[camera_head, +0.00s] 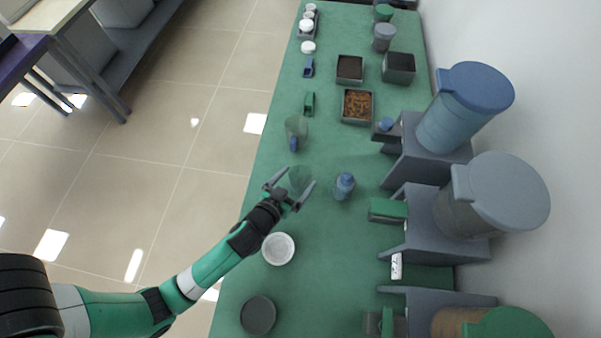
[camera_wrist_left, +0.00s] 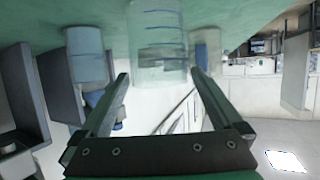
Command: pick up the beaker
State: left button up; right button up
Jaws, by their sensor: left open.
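A clear beaker (camera_head: 300,176) stands on the green bench top in the head view. In the left wrist view the beaker (camera_wrist_left: 158,40), with dark graduation lines, appears at the top centre. My left gripper (camera_head: 290,187) is open, its fingers spread on either side of the beaker's near part. In the left wrist view the gripper (camera_wrist_left: 160,76) shows its two fingertips flanking the beaker's lower picture end, with gaps visible. Whether either finger touches the glass cannot be told. My right gripper is not in view.
A white dish (camera_head: 278,249) and a dark dish (camera_head: 258,315) lie nearer.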

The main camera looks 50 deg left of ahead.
aim_at(306, 169)
pick_arm(q)
jog(key=b+x, duration=0.1)
jog(key=x, duration=0.4)
jog(key=shift+w+r, duration=0.1)
jog(key=shift+w, duration=0.05)
jog(key=shift+c, duration=0.2)
jog(key=c, duration=1.1)
jog(key=shift+r, duration=0.1)
